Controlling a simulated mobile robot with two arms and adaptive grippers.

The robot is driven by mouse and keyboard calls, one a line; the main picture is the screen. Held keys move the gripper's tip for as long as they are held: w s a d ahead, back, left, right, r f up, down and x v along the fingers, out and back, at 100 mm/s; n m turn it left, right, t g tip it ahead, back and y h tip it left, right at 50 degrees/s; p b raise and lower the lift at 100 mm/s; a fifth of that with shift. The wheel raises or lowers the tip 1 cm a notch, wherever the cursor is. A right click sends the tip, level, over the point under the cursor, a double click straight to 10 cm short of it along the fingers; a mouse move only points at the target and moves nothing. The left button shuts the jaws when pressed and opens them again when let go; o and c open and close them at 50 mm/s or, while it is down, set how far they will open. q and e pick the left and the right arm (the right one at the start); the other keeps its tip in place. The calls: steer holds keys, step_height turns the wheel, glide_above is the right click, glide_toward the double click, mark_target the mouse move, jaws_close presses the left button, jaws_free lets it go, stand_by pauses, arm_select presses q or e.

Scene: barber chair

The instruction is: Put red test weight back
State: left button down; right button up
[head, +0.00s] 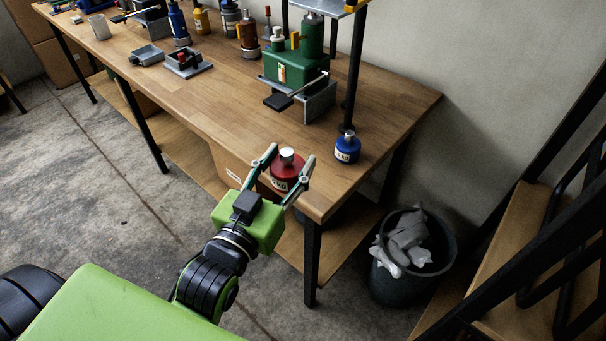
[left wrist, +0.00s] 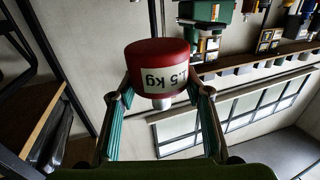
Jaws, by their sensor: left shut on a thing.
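The red test weight (head: 285,178) has a silver knob on top and a white label. It is at the near right corner of the wooden workbench (head: 400,105). My left gripper (head: 290,160) is shut on the weight, with one finger on each side. In the left wrist view, the red weight (left wrist: 157,58) fills the space between the fingers (left wrist: 158,88), and its label ends in ".5 kg". I cannot tell whether its base touches the bench. A blue weight (head: 347,150) stands on the bench to the right. My right gripper is not in view.
A green press (head: 297,72) stands on the bench behind the weights, beside a black post (head: 356,65). Bottles and small grey trays (head: 188,64) are farther left. A dark bin (head: 404,285) with crumpled paper stands right of the bench. The bench's front middle is clear.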

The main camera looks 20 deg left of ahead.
arm_select(q)
steer(key=w+f+b, duration=0.2)
steer(key=w+f, duration=0.1)
steer(key=w, duration=0.1)
steer(key=w+d+f+b, duration=0.1)
steer(key=w+f+b, duration=0.1)
steer(key=w+f, duration=0.1)
steer(key=w+d+f+b, duration=0.1)
steer(key=w+f+b, duration=0.1)
steer(key=w, duration=0.4)
steer(key=shift+d+f, duration=0.1)
steer(key=shift+f, duration=1.9)
steer(key=shift+f, duration=0.1)
steer(key=c, duration=1.2)
jaws_free()
steer(key=shift+f, duration=0.4)
steer(key=shift+o, duration=0.5)
steer(key=shift+s+r, duration=0.1)
